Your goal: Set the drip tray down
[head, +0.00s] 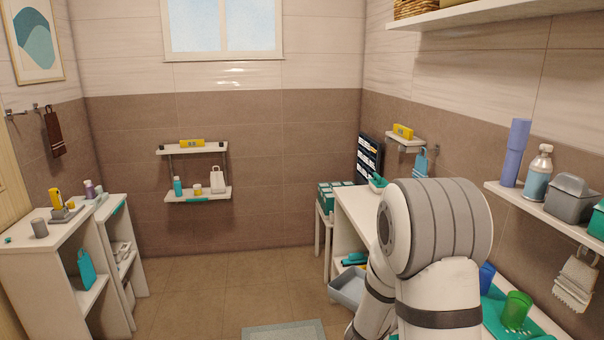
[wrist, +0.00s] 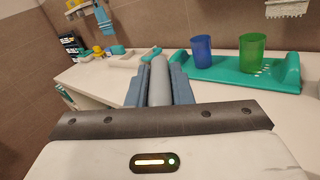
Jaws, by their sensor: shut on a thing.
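My gripper (wrist: 160,82) shows in the wrist view with its two blue-grey fingers shut on a grey rounded bar (wrist: 159,85). I cannot tell whether this bar is part of the drip tray. A teal slotted tray (wrist: 225,74) with raised ends lies on the white counter to the right of the fingers. A blue cup (wrist: 201,52) and a green cup (wrist: 252,50) stand on it. A pale shallow tray (wrist: 122,61) lies farther back, partly hidden by the fingers. In the head view my arm hides the gripper, and part of the teal tray (head: 492,312) shows.
The white counter (wrist: 95,80) has bare room left of my fingers. Small teal and yellow things stand at its far end. In the head view a wall shelf (head: 540,212) with bottles and bins is above the counter, and a grey-blue bin (head: 346,290) stands below.

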